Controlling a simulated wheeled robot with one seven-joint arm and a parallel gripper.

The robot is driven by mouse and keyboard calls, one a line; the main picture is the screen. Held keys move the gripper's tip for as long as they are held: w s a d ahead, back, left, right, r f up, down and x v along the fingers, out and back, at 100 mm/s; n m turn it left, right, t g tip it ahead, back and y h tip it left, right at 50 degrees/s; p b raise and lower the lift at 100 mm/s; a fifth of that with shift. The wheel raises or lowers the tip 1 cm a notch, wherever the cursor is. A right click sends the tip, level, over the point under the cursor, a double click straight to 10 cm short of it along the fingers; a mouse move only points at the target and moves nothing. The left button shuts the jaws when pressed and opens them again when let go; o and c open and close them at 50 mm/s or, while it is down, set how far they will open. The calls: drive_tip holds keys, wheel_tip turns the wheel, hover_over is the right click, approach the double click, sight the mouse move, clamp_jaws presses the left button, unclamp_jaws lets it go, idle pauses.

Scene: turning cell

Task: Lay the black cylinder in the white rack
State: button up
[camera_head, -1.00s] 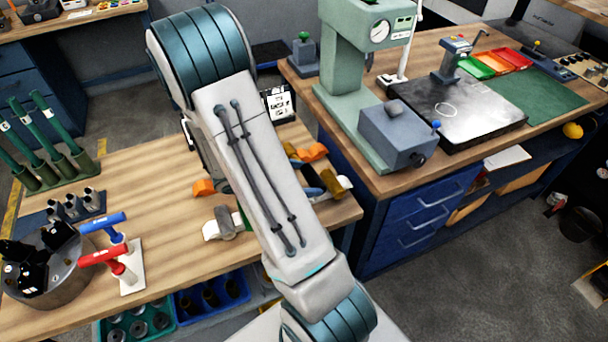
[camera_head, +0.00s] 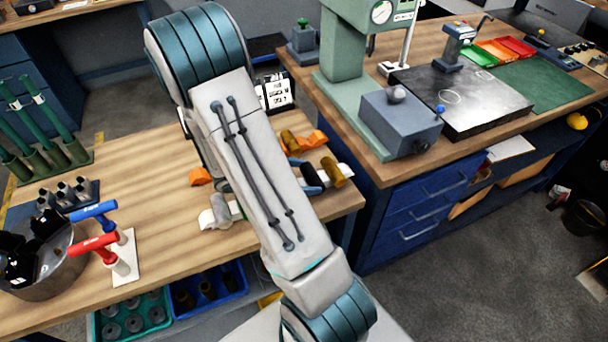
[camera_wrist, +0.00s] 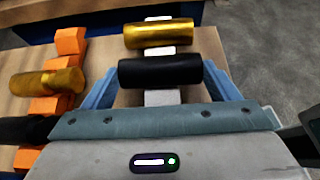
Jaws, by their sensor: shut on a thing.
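The black cylinder (camera_wrist: 160,70) lies crosswise between the two blue fingers of my gripper (camera_wrist: 161,76) in the wrist view, with a finger at each end. My gripper is shut on it. It is over the white rack (camera_wrist: 162,97), which shows on its near side; I cannot tell if it rests in the rack. In the head view, the white rack (camera_head: 348,169) is at the table's right end, partly hidden by my arm, and my gripper (camera_head: 308,174) is largely hidden too. A brass cylinder (camera_wrist: 158,34) lies on the rack just beyond the black one, almost parallel.
An orange rack (camera_wrist: 69,43) with another brass cylinder (camera_wrist: 46,83) stands to the left in the wrist view. A grey cylinder (camera_head: 221,212) lies at the white rack's left end. The bench with the green press (camera_head: 346,60) stands close on the right. Bare tabletop (camera_head: 150,165) lies left.

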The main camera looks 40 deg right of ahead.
drive_tip(key=shift+f, duration=0.15)
drive_tip(key=o, duration=1.5)
drive_tip(key=shift+c, duration=0.2)
drive_tip(key=b+v, duration=0.1)
drive_tip(key=v, duration=1.3)
drive_tip(key=shift+s, duration=0.1)
drive_tip(key=shift+d, duration=0.1)
drive_tip(key=s+a+r+m+t+y, duration=0.6)
drive_tip(key=s+a+r+m+y, duration=0.2)
drive_tip(key=m, duration=0.7)
drive_tip(key=s+r+y, duration=0.2)
drive_tip(key=s+y, duration=0.1)
drive_tip(key=shift+s+r+y, duration=0.25)
drive_tip(key=shift+y, duration=0.15)
